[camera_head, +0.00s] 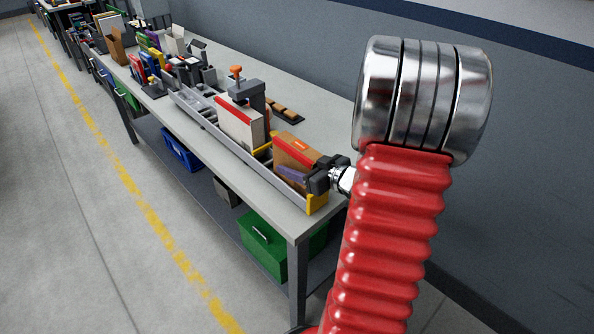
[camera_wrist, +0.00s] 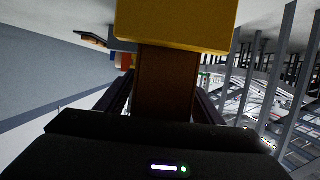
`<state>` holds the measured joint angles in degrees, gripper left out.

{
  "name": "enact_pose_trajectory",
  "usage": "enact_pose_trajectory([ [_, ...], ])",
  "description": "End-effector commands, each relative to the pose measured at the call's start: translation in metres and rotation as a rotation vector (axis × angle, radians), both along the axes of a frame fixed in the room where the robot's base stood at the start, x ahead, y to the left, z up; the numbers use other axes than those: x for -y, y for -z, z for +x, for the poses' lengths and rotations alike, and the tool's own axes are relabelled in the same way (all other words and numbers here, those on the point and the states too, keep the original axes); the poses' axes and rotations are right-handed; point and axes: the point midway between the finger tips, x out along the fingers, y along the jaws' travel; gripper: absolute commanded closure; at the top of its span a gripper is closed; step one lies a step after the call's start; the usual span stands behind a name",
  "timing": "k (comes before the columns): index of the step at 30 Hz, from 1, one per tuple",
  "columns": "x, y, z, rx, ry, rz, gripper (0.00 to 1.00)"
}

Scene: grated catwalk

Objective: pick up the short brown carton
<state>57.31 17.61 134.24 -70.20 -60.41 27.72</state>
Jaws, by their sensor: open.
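A brown carton (camera_head: 297,148) with a red band along its top edge stands in the near end of a long grey tray (camera_head: 206,119) on the bench. My gripper (camera_head: 322,176) is at the carton's near right side, over the yellow tray end. In the wrist view a brown face of the carton (camera_wrist: 165,85) lies between my two dark, spread fingers (camera_wrist: 163,105). I cannot tell whether the fingers touch it. The yellow end piece (camera_wrist: 175,25) covers its upper part in that view.
A purple item (camera_head: 293,175) stands close in front of the carton. A white box (camera_head: 240,125) with a red edge stands farther along the tray. An orange-topped clamp (camera_head: 238,84) is behind it. A taller brown carton (camera_head: 117,47) and several items crowd the far bench.

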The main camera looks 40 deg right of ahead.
Motion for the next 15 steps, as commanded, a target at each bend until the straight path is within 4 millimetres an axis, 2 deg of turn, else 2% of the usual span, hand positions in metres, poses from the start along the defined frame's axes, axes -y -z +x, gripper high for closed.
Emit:
enact_pose_trajectory([
  [15, 0.0012, -0.0002, 0.0, 0.001, 0.002, -0.001, 0.39],
])
